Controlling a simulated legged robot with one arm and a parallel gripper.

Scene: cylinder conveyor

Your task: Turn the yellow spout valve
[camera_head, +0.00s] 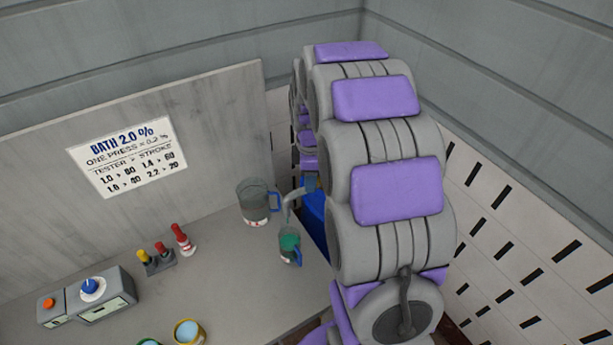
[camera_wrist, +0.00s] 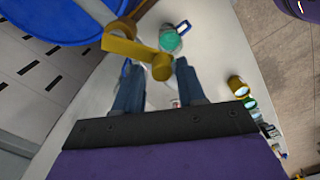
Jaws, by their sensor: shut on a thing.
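In the wrist view, the yellow spout valve (camera_wrist: 128,48) is a short bar with a round knob end, joined to a brownish tap body beside the blue barrel (camera_wrist: 45,45). My gripper (camera_wrist: 158,67) is shut on the knob end of the valve, with one dark blue finger on each side. A mug with green contents (camera_wrist: 170,40) is beyond the valve. In the head view, the mug (camera_head: 290,245) stands below the grey spout (camera_head: 298,192). The blue barrel (camera_head: 315,218) is mostly hidden by my arm, which also hides the valve and gripper.
A clear beaker with a blue handle (camera_head: 255,205) stands left of the mug. Small red and yellow-capped bottles (camera_head: 163,252), a grey device with a blue knob (camera_head: 92,288) and open tins (camera_head: 188,332) are on the bench (camera_head: 235,270). A sign (camera_head: 127,157) hangs on the panel behind.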

